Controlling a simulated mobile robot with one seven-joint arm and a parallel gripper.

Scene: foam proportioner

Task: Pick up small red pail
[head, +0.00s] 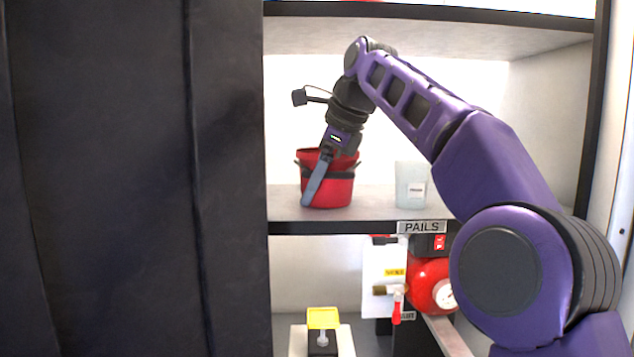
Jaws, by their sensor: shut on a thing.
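The small red pail (338,192) stands upright on the middle shelf, with a dark band or handle near its rim. My gripper (322,168) reaches down onto the pail from above, at its rim. It is shut on the pail, with one long grey finger lying outside the pail's left front wall. The other finger is hidden, seemingly behind the near rim or inside the pail. The pail's base appears to be at the shelf surface; I cannot tell whether there is a small gap.
A pale translucent container (411,184) with a label stands right of the pail on the shelf (290,213). A PAILS label (422,227) is on the shelf edge. A dark panel (130,180) fills the left. Below are a red round tank (430,284) and a yellow-topped item (323,318).

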